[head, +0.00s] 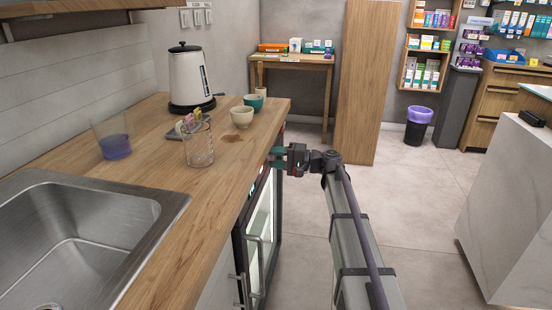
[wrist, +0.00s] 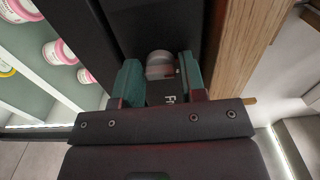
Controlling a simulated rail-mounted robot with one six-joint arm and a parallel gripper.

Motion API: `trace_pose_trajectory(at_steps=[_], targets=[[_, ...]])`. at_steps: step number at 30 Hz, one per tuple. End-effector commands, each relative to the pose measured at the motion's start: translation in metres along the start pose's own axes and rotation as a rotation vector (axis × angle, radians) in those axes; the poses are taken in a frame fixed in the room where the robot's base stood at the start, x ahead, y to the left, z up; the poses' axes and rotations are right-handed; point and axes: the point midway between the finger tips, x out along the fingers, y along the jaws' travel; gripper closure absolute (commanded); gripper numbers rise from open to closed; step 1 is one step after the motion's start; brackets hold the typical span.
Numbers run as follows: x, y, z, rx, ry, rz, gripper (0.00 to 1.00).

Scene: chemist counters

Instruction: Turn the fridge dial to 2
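The fridge (head: 283,182) is a dark unit with a lit glass door under the wooden counter in the head view. In the wrist view, the dial (wrist: 159,66) is a small round grey-white knob on the fridge's black panel (wrist: 150,22). My gripper (head: 277,157) is at the fridge's upper front, just below the counter edge. In the wrist view its green fingers (wrist: 160,80) stand apart on either side of the dial, with narrow gaps seeming to show. Contact is hard to judge. The dial's number marks are not readable, and the dial is hidden in the head view.
The counter edge (wrist: 247,45) runs close along the right of my gripper in the wrist view. A kettle (head: 190,80), cups, a glass beaker (head: 198,145) and a sink (head: 75,235) are on the counter. The floor (head: 420,215) right of my arm is clear.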

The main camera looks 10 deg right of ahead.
Motion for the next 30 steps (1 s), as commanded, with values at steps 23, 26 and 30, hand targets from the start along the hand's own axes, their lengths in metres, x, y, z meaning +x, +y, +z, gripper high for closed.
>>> trace_pose_trajectory(at_steps=[23,26,30], targets=[[-0.071,0.0,0.0,0.001,0.004,0.0,0.44],[-0.092,0.0,0.0,0.001,0.003,0.0,0.44],[-0.107,0.0,0.0,0.001,0.001,0.0,0.44]])
